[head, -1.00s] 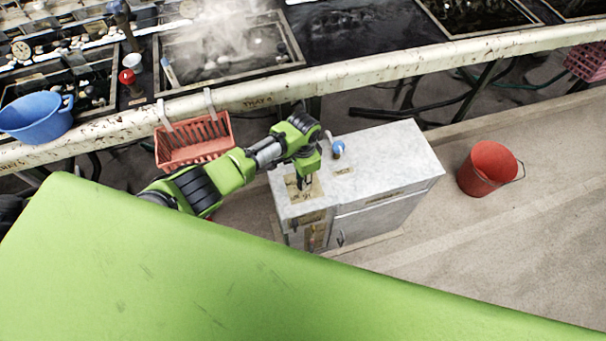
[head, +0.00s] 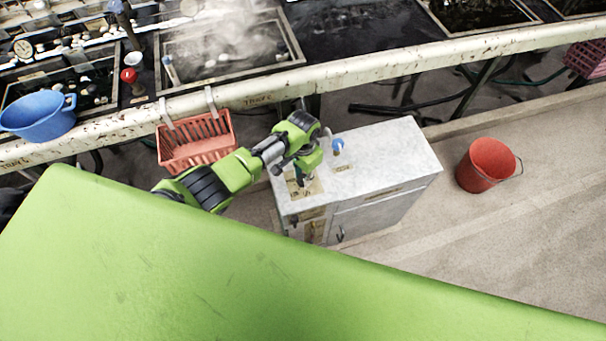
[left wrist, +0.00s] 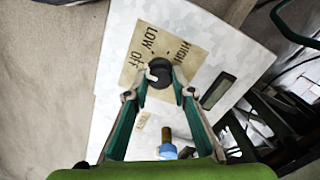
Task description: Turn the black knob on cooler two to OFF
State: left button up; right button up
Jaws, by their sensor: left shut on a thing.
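The white cooler cabinet (head: 390,150) stands on the floor right of my left arm. On its top is a tan label plate (left wrist: 197,56) reading LOW, OFF and HIGH. The round black knob (left wrist: 160,68) sits at the plate's middle. My left gripper (left wrist: 161,84) is shut on the knob, one finger on each side. In the head view the left gripper (head: 303,180) points down at the plate and hides the knob. I cannot tell for sure which word the knob points to. My right gripper is not in view.
A blue-topped valve (head: 337,145) stands on the cabinet near the gripper and also shows in the left wrist view (left wrist: 168,150). An orange basket (head: 195,150) hangs on the basin rail behind my arm. A red bucket (head: 487,166) stands on open floor to the right.

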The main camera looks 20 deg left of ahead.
aim_at(303, 177)
pick_arm(q)
jog(key=o, duration=1.1)
notch_tip(303, 177, up, 12)
dwell(0.4)
